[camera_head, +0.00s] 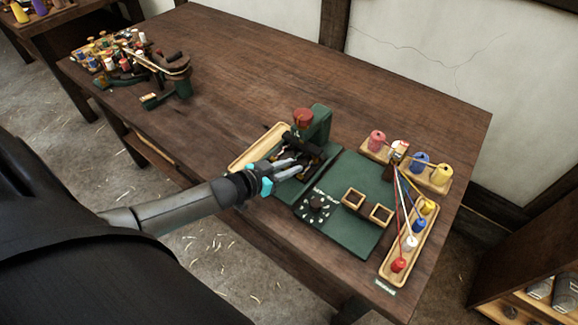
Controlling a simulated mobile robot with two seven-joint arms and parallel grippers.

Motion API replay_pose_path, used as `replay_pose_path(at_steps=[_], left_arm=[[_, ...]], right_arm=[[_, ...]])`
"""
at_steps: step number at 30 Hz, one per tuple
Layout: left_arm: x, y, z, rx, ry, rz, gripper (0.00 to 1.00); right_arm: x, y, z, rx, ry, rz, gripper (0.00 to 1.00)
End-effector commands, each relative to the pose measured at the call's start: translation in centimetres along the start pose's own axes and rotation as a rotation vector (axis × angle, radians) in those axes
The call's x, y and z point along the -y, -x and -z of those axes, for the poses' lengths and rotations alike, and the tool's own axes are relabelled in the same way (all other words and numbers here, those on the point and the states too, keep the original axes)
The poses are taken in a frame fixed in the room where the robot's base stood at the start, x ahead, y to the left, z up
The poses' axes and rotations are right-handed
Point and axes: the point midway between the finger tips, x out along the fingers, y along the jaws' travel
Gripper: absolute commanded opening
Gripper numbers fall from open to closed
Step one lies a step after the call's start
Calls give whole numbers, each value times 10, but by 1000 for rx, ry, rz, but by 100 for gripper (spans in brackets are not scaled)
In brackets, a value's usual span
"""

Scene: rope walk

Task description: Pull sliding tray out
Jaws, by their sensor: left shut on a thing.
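A green machine (318,124) with a red-brown knob (303,118) stands on the wooden workbench. A long pale wooden tray (258,148) lies along its left side; I cannot tell whether this is the sliding tray. My left gripper (299,164) reaches in from the left, low against the front of the machine. It is shut on a small dark part there, beside a black bar (296,141). The fingers and the machine's shadow hide most of what is held. My right gripper is not in view.
Another green device (180,78) stands at the back left. The bench middle (255,80) is clear.

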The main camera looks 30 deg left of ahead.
Motion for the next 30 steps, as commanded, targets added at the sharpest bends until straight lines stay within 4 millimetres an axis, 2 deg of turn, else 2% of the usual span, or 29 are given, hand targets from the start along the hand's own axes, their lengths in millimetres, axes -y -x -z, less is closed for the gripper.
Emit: replay_pose_path(at_steps=[25, 30], left_arm=[[0, 0, 0, 0, 2, -1, 0], [-4, 14, -5, 3, 6, -2, 0]], right_arm=[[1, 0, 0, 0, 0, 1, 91], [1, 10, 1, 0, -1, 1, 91]])
